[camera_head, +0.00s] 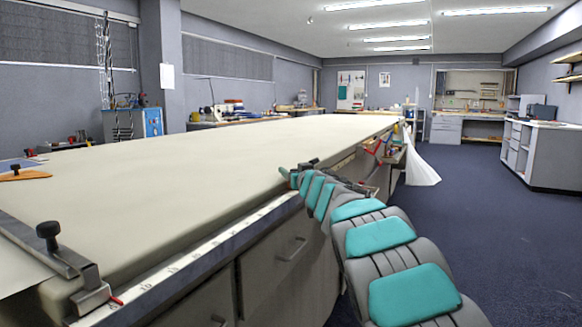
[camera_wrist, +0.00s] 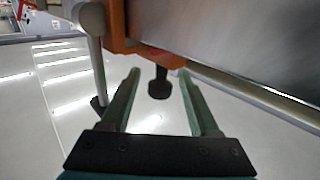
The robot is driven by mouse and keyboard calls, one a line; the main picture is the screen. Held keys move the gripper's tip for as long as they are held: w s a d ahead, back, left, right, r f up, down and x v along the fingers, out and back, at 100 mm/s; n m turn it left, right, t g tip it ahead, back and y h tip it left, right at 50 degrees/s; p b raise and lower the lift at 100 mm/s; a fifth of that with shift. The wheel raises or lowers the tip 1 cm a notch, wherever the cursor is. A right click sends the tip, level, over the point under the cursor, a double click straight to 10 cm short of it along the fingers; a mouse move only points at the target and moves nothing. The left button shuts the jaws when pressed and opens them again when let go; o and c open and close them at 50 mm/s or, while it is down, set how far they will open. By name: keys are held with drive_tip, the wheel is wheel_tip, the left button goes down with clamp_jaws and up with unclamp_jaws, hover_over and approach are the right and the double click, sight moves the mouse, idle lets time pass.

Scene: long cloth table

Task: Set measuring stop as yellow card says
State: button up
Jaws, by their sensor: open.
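The measuring stop (camera_head: 92,290) sits on the near left end of the table's front edge, with a black knob (camera_head: 47,232) on its metal bar and a red pointer (camera_head: 117,300) over the numbered scale (camera_head: 180,262). My gripper (camera_head: 290,176) is at the table's front edge, farther along and well apart from this stop. In the wrist view my gripper (camera_wrist: 159,75) is open. A dark knob-like piece (camera_wrist: 159,84) shows between its fingers, below an orange block (camera_wrist: 118,28); I cannot tell if they touch. I cannot make out a yellow card or the scale's numbers.
The long cloth table (camera_head: 220,160) is mostly bare. An orange-brown piece (camera_head: 22,175) lies at its left. Drawers (camera_head: 280,250) line its front. Small coloured items (camera_head: 375,147) and a hanging white cloth (camera_head: 420,165) are at the far right end. Blue floor (camera_head: 500,220) is open at right.

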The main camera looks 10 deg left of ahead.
drive_tip(key=shift+w+a+r, duration=0.25)
drive_tip(key=shift+w, duration=0.15)
drive_tip(key=shift+w+a+f+p, duration=0.2)
drive_tip(key=shift+w+p, duration=0.15)
drive_tip(key=shift+w, duration=0.3)
clamp_jaws()
idle(0.9)
